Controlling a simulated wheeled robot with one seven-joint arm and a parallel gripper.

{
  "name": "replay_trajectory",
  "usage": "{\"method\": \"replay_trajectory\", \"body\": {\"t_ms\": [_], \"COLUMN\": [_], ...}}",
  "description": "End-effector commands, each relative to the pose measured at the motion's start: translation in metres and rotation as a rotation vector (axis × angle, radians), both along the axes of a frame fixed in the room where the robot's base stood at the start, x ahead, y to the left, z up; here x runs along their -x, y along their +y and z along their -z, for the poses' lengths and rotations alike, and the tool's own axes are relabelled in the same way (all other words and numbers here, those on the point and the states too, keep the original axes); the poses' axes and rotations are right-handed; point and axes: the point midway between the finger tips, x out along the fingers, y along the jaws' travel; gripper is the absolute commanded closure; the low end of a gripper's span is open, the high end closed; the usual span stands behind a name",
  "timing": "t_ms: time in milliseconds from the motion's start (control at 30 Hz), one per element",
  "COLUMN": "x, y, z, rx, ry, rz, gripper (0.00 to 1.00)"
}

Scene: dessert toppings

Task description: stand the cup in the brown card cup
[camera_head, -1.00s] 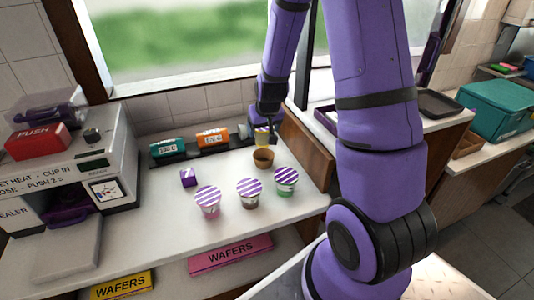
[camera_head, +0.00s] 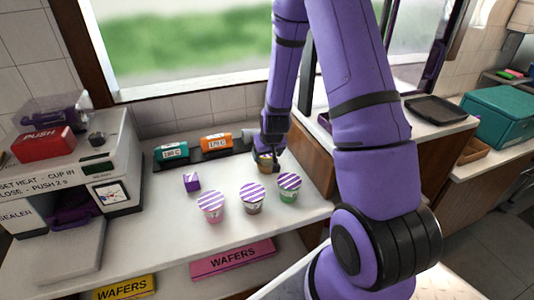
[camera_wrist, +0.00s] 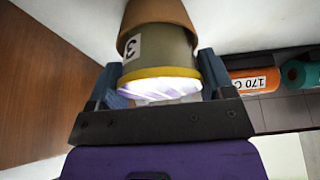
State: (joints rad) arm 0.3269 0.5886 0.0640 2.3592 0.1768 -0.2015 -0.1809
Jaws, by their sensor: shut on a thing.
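My gripper (camera_head: 268,158) is shut on the cup (camera_wrist: 160,58), which has grey-green sides, a "3" label, a yellow rim and a purple-and-white striped lid. In the wrist view my gripper (camera_wrist: 160,82) has one finger on each side of the cup, near its rim. The brown card cup (camera_wrist: 156,14) is at the cup's lower end, and its rim passes in front of the cup's base there, so the base appears inside it. In the head view my gripper hides most of the brown card cup (camera_head: 265,170). How deep the held cup sits is hidden.
Three striped-lid cups, pink (camera_head: 210,207), grey (camera_head: 253,198) and green (camera_head: 288,188), stand in front of my gripper. Teal (camera_head: 172,152) and orange (camera_head: 216,143) rolls lie behind. A wooden panel (camera_head: 308,158) borders the right.

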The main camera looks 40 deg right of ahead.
Motion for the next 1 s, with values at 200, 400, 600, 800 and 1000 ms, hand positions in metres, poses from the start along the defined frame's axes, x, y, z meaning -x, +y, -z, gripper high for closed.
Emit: {"method": "replay_trajectory", "body": {"t_ms": [200,400,600,800,1000], "x": [0.0,0.0,0.002,0.003,0.003], "y": [0.0,0.0,0.0,0.001,0.001], "z": [0.004,0.01,0.014,0.015,0.006], "rx": [0.0,0.0,-0.001,-0.003,-0.004], "ry": [0.001,0.001,0.006,0.01,0.011], "rz": [0.0,-0.001,-0.001,0.0,0.001], "gripper": [0.57,0.57,0.57,0.06,0.0]}}
